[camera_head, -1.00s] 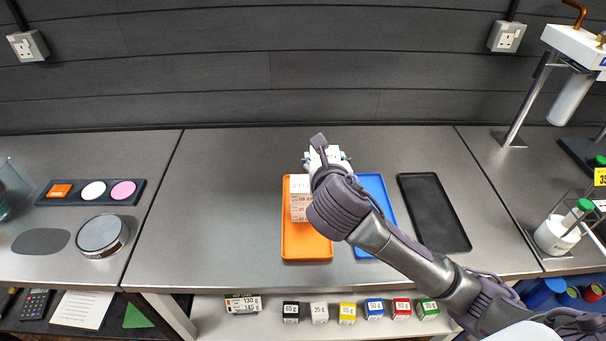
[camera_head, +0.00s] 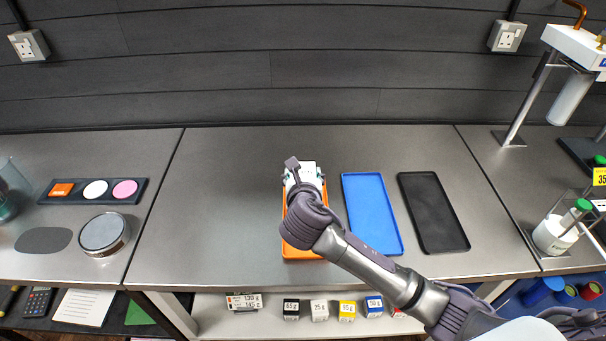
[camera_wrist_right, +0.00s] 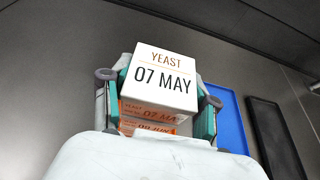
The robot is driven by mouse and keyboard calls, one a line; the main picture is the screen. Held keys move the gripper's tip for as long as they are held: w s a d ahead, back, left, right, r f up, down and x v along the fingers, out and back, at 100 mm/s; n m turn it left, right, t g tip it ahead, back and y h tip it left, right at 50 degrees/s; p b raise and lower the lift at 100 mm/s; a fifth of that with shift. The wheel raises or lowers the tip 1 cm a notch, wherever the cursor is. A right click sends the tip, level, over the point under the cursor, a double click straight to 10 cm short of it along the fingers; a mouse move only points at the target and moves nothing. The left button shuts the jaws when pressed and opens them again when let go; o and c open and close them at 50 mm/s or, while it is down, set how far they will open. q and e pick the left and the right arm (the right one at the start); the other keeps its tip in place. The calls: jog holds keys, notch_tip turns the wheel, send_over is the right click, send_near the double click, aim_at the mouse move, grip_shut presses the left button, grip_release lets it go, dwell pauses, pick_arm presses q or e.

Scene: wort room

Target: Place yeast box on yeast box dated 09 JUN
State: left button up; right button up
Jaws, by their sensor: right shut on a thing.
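My right gripper (camera_head: 305,178) is over the far part of the orange tray (camera_head: 303,255). Its fingers are shut on a white yeast box (camera_wrist_right: 162,77) whose top reads "YEAST 07 MAY"; its top also shows in the head view (camera_head: 308,168). Directly below it in the wrist view is another yeast box (camera_wrist_right: 150,129), its side reading "09 JUN", partly hidden by the gripper. I cannot tell whether the two boxes touch. My arm hides much of the orange tray. My left gripper is not in view.
A blue tray (camera_head: 371,214) and a black tray (camera_head: 433,212) lie empty to the right. Small labelled boxes (camera_head: 319,309) stand on the shelf below. A round tin (camera_head: 103,233) and a dark strip with coloured pieces (camera_head: 92,191) lie left. The bench between is clear.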

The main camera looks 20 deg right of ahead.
jog(key=o, duration=1.3)
jog(key=shift+s+a+r, duration=0.1)
jog(key=shift+s+r, duration=0.05)
jog(key=shift+s, duration=0.15)
jog(key=b+v, duration=0.1)
jog(key=v, duration=1)
jog(key=shift+s+a, duration=0.1)
jog(key=shift+s, duration=0.1)
